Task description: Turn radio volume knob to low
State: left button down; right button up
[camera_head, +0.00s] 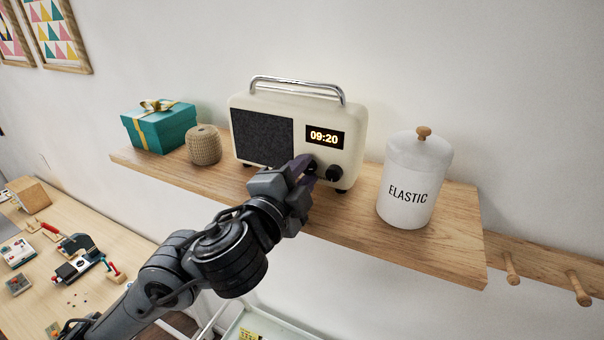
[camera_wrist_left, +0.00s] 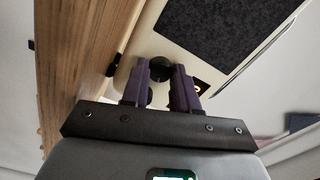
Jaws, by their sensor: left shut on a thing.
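The cream radio (camera_head: 262,112) stands upright on the wooden shelf, with a dark speaker panel, a lit display reading 09:20 (camera_head: 324,138) and two black knobs below the display. My left gripper (camera_head: 305,170) reaches the radio's front from below. Its purple fingers are shut on the left knob, the one nearer the speaker; in the left wrist view this knob (camera_wrist_left: 160,69) shows between the fingertips. The right knob (camera_head: 334,173) is free, close beside the fingers. The knob's pointer and markings cannot be made out. My right gripper is not in view.
A white ELASTIC jar (camera_head: 412,180) stands right of the radio. The shelf's front edge (camera_head: 400,246) lies just below my left gripper. A worktable with small items is at lower left.

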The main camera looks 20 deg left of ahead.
pick_arm(q)
jog(key=shift+m, duration=1.2)
jog(key=c, duration=1.1)
grip_release()
jog(key=shift+s, duration=0.1)
